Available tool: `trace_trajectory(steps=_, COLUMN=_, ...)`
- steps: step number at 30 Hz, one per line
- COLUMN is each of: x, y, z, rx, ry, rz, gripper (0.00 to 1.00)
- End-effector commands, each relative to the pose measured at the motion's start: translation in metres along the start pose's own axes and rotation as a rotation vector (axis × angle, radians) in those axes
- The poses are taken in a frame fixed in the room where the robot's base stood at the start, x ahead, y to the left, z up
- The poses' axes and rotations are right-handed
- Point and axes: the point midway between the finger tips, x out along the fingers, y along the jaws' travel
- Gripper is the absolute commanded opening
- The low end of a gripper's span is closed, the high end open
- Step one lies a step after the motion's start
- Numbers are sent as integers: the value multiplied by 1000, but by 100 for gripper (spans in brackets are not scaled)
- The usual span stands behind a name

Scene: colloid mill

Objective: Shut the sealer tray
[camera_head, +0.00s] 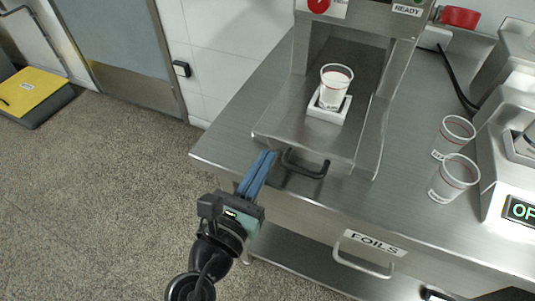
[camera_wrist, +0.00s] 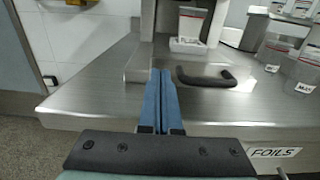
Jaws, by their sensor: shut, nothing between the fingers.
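The sealer tray (camera_head: 308,136) is a steel drawer that sticks out from the sealer, with a black bow handle (camera_head: 305,164) on its front. A clear cup with white contents (camera_head: 335,84) stands upright in a white holder (camera_head: 328,109) on the tray. My gripper (camera_head: 268,155), with blue fingers, is shut and empty, at the left part of the tray front beside the handle. In the wrist view, the fingers (camera_wrist: 160,75) point toward the tray, left of the handle (camera_wrist: 207,77). I cannot tell whether the fingertips touch the tray.
Two empty clear cups (camera_head: 453,180) stand on the steel counter (camera_head: 224,140) at the right, beside a machine with a green display (camera_head: 519,211). A drawer labelled FOILS (camera_head: 375,243) is below.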

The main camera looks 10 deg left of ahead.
Motion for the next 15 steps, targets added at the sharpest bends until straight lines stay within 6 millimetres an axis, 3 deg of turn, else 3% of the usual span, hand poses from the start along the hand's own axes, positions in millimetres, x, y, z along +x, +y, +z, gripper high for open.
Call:
trace_trajectory(steps=6, x=17, y=0, z=0, rx=0, ry=-1, rz=0, gripper=0)
trace_trajectory(steps=15, x=18, y=0, z=0, rx=-1, ry=0, rz=0, gripper=0)
